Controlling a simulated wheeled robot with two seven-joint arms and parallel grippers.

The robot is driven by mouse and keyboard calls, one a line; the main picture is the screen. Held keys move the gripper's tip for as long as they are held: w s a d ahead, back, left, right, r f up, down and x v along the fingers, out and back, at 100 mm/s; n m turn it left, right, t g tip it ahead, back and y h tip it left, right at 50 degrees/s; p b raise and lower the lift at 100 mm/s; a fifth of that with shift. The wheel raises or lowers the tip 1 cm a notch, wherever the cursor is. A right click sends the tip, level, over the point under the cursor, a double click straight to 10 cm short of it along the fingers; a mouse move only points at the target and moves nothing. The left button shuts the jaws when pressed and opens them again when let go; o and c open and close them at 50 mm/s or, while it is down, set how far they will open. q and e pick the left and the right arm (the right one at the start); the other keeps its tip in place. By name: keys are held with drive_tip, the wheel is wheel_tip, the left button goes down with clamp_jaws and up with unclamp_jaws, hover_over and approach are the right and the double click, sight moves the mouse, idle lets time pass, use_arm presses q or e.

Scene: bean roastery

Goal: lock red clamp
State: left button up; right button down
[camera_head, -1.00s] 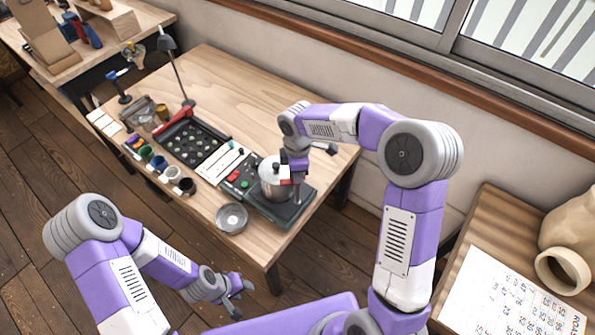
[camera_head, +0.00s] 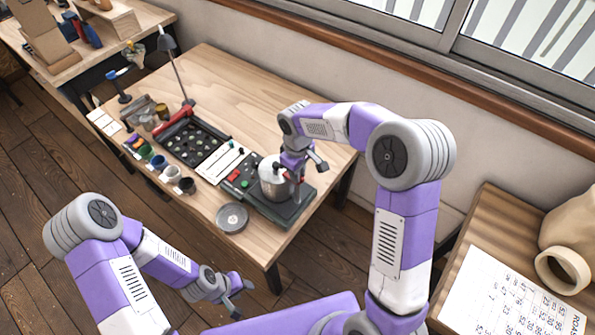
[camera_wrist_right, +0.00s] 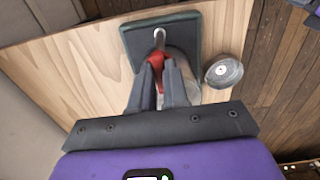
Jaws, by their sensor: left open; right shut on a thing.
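The red clamp (camera_wrist_right: 155,60) shows in the right wrist view between the fingers of my right gripper (camera_wrist_right: 160,80), beside a metal post (camera_wrist_right: 159,38) on a dark green base. My right gripper is shut on it. In the head view this gripper (camera_head: 297,178) is at the right side of a steel pot (camera_head: 272,180) on the dark base (camera_head: 283,213), and the clamp is mostly hidden there. The fingers hide part of the clamp, so I cannot tell its exact position. My left gripper (camera_head: 240,286) is open and empty, off the table's front edge.
A round metal dish (camera_head: 232,217) lies by the base at the table's front edge. A dark tray (camera_head: 194,142), several small cups and a lamp (camera_head: 176,70) stand to the left. The back of the wooden table (camera_head: 245,90) is clear.

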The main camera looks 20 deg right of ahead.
idle(0.5)
drive_tip(key=c, duration=1.1)
unclamp_jaws()
wheel_tip(320, 180, up, 8)
drive_tip(key=shift+f+p, duration=0.2)
drive_tip(key=shift+p, duration=0.5)
